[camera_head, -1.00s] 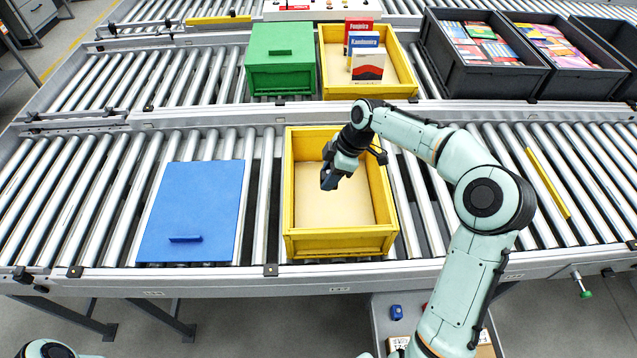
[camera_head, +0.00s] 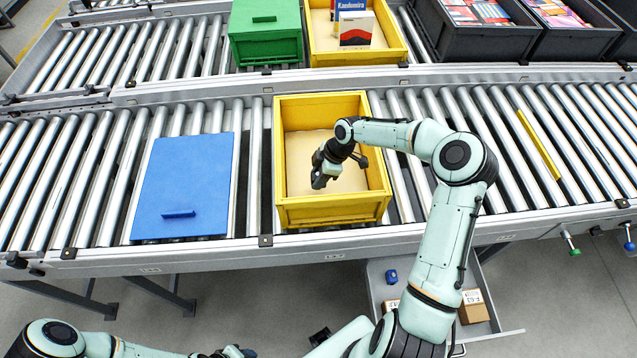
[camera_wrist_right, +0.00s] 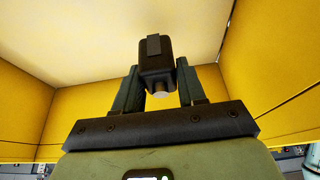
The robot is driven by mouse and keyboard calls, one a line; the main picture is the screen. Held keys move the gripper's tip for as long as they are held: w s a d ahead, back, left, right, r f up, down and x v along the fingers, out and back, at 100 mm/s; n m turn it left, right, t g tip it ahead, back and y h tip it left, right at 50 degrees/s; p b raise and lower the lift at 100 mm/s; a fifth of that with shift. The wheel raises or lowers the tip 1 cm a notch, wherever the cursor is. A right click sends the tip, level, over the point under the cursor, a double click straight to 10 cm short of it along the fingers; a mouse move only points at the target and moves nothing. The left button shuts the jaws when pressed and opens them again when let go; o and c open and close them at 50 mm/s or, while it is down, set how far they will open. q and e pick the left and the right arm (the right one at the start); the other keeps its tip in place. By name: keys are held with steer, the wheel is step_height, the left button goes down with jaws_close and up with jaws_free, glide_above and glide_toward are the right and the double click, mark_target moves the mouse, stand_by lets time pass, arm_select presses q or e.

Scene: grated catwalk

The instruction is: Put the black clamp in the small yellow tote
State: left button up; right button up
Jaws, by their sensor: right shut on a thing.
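The yellow tote (camera_head: 335,212) on the near conveyor is open-topped with a pale floor and holds no other item that I can see. My right gripper (camera_head: 320,181) is inside its opening, toward the left side. In the right wrist view the right gripper (camera_wrist_right: 158,92) is shut on the black clamp (camera_wrist_right: 155,62), a dark blocky piece between the fingers. The tote's pale floor and yellow walls (camera_wrist_right: 75,112) surround it there. I cannot tell whether the clamp touches the floor. What seems to be my left gripper (camera_head: 235,352) is cut off at the bottom edge; its jaws are unclear.
A blue lid-like panel (camera_head: 185,180) lies left of the tote. On the far conveyor are a green box (camera_head: 264,30), another yellow tote (camera_head: 358,57) with product boxes, and dark crates (camera_head: 480,45). A yellow strip (camera_head: 540,145) lies right. A low grey shelf holds a small blue item (camera_head: 391,276).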

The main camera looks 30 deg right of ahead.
steer(key=shift+f, duration=2)
steer(key=shift+f, duration=0.1)
steer(key=o, duration=1.1)
steer(key=shift+r, duration=0.25)
steer(key=v, duration=1.1)
steer(key=shift+s+d+r, duration=0.1)
steer(key=shift+d+r, duration=0.1)
steer(key=shift+r, duration=0.15)
